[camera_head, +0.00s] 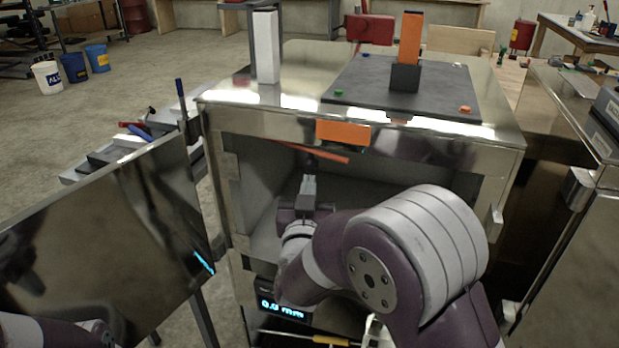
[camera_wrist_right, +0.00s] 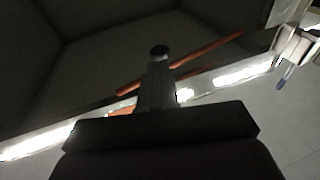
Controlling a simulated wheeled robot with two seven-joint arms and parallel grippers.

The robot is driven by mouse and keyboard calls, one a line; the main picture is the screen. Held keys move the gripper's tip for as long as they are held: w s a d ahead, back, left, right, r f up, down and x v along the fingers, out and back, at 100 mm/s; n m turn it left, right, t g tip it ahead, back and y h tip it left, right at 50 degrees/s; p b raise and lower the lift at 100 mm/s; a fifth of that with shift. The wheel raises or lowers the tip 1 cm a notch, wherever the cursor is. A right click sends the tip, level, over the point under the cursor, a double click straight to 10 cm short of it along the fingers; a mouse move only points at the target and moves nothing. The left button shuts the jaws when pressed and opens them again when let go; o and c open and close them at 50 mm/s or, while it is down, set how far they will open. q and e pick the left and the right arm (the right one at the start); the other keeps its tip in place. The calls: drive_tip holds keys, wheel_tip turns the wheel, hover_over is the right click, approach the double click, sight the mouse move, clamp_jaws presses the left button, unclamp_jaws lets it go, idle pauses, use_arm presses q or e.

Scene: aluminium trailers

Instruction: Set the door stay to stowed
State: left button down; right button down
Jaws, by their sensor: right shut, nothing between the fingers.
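The door stay appears to be the orange-red bar (camera_head: 310,152) under the top of the open metal cabinet (camera_head: 480,140). My right gripper (camera_head: 309,184) is inside the cabinet opening, below the bar in the head view. Its fingers (camera_wrist_right: 157,85) are shut with nothing between them; whether they touch the bar I cannot tell. The cabinet door (camera_head: 110,235) stands swung open to the left. My left gripper is out of view.
An orange tab (camera_head: 343,132) sits on the cabinet's front top edge. A dark plate (camera_head: 400,90) with an orange-topped post (camera_head: 410,40) lies on top. A second metal cabinet (camera_head: 565,110) stands close at right. My right arm covers much of the opening.

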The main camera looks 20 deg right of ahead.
drive_tip(key=shift+x, duration=1.3)
drive_tip(key=w+d, duration=0.1)
drive_tip(key=d, duration=0.1)
drive_tip(key=w+d+b, duration=0.1)
drive_tip(key=w, duration=0.1)
drive_tip(key=shift+d+r, duration=0.15)
drive_tip(key=shift+d, duration=0.25)
